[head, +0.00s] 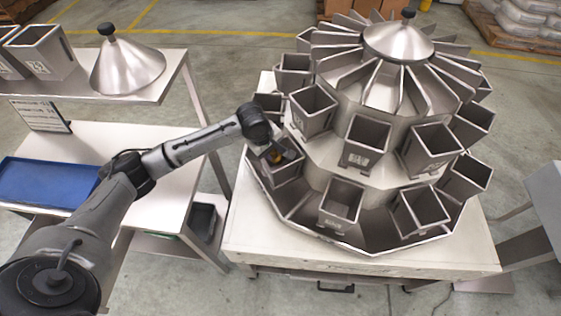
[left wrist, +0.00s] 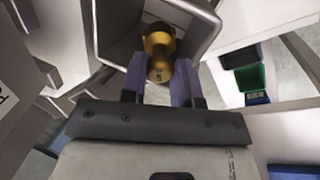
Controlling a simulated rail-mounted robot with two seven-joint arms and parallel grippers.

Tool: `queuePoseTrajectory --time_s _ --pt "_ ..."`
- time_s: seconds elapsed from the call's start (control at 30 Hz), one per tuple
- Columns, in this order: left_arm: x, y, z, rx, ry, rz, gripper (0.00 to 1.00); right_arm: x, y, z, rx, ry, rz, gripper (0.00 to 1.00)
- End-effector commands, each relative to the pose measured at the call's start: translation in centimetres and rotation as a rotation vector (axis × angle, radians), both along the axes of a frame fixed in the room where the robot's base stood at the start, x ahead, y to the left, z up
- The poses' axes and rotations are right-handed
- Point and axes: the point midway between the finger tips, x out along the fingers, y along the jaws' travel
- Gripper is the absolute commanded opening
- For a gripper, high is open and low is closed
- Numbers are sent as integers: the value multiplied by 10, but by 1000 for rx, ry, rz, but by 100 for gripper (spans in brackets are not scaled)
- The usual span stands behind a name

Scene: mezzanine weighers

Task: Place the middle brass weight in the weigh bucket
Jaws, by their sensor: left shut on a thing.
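The brass weight (left wrist: 158,45) is knobbed and gold-coloured; in the left wrist view it sits between the fingers of my left gripper (left wrist: 161,80). The gripper is shut on it. In the head view my left gripper (head: 276,153) reaches the left side of the weigher, over the mouth of a square steel weigh bucket (head: 283,173) in the lower ring. A little of the brass shows there at the bucket mouth. The bucket rim (left wrist: 207,22) surrounds the weight in the left wrist view; whether the weight touches the bucket I cannot tell. My right gripper is not in view.
More steel buckets (head: 342,203) ring the weigher close beside the gripper, with upper buckets (head: 312,110) above. The weigher stands on a pale table (head: 250,235). At left are a bench with a blue tray (head: 48,182) and a shelf with a steel cone (head: 128,68).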

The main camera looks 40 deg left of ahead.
Motion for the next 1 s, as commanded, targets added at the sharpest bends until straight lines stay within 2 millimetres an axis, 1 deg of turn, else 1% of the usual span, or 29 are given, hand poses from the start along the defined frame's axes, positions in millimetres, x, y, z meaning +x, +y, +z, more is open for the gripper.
queuePoseTrajectory --time_s 0.03,0.2,0.47,0.57,0.6,0.67,0.9,1.0 --pt "3 -2 -12 -1 0 1 0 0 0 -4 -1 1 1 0" --pt "10 -3 -34 0 -1 1 0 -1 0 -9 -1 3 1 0" --pt "14 -5 -46 -1 -1 1 0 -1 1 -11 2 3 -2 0" --pt "17 -6 -60 -1 0 1 0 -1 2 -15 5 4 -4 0" --pt "20 -7 -55 9 23 1 0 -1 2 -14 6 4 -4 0" --pt "24 -8 -53 27 73 0 0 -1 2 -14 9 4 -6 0" --pt "33 -12 -51 98 277 0 0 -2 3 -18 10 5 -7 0" --pt "31 -11 -69 100 286 1 0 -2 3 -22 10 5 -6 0"
